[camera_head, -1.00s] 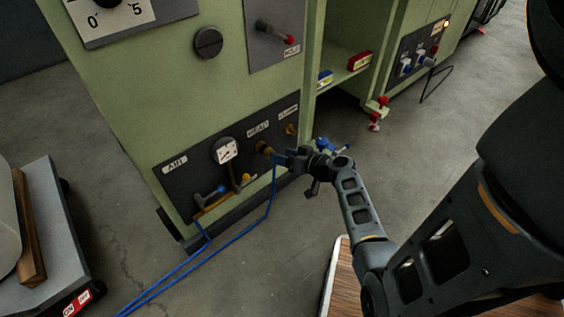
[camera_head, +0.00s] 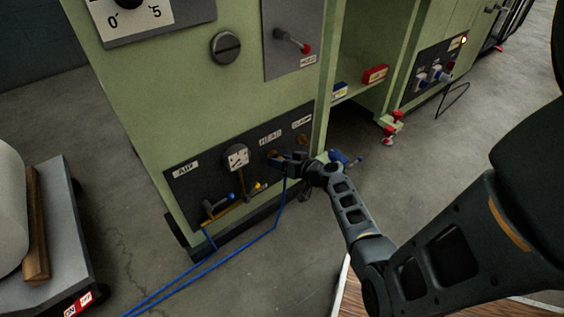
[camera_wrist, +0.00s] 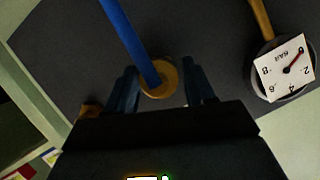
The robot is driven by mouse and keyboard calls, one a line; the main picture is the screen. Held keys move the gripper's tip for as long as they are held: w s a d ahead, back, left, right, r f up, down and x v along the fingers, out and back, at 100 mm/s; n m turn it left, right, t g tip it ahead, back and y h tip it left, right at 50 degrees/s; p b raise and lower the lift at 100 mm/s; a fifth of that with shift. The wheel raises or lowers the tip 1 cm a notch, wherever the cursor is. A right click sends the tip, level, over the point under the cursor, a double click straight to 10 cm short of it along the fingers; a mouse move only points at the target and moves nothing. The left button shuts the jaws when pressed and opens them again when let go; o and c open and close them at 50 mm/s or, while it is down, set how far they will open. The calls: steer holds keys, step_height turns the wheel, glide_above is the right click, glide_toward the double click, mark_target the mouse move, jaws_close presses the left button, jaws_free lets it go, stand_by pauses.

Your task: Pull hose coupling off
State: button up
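The hose coupling (camera_wrist: 160,78) is a round brass piece at the end of a blue hose (camera_wrist: 127,32), in the middle of the wrist view. My gripper (camera_wrist: 160,85) has its two dark fingers spread, one on each side of the coupling. Narrow gaps seem to show beside it, and I cannot tell whether either finger touches. In the head view my gripper (camera_head: 283,160) is at the dark panel (camera_head: 215,180), below the HEAD label, and hides most of the coupling. The hose (camera_head: 281,205) hangs from there to the floor.
A pressure gauge (camera_head: 237,158) and a blue-tipped valve lever (camera_head: 220,204) are on the panel left of my gripper. Red valve fittings (camera_head: 391,128) stand at the right. A grey cart (camera_head: 60,235) is at the far left. The floor between is clear apart from the hose.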

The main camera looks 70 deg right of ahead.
steer(key=c, duration=0.9)
steer(key=shift+s, duration=0.1)
steer(key=shift+s+a, duration=0.25)
steer(key=shift+s+a, duration=0.15)
steer(key=shift+s, duration=0.15)
steer(key=shift+s+a, duration=0.15)
steer(key=shift+s, duration=0.15)
steer(key=shift+s+a, duration=0.2)
steer(key=shift+s, duration=0.1)
steer(key=shift+s+a, duration=0.4)
steer(key=shift+s, duration=0.25)
steer(key=shift+s+a, duration=0.4)
steer(key=shift+s, duration=0.25)
steer(key=shift+s+a+b, duration=0.15)
steer(key=shift+s+a, duration=0.6)
steer(key=shift+s, duration=0.5)
steer(key=shift+s+a+b, duration=0.1)
steer(key=shift+s+a, duration=0.7)
steer(key=shift+s, duration=0.45)
steer(key=shift+s+a+b, duration=0.15)
steer(key=shift+s+a, duration=0.6)
steer(key=shift+s, duration=0.5)
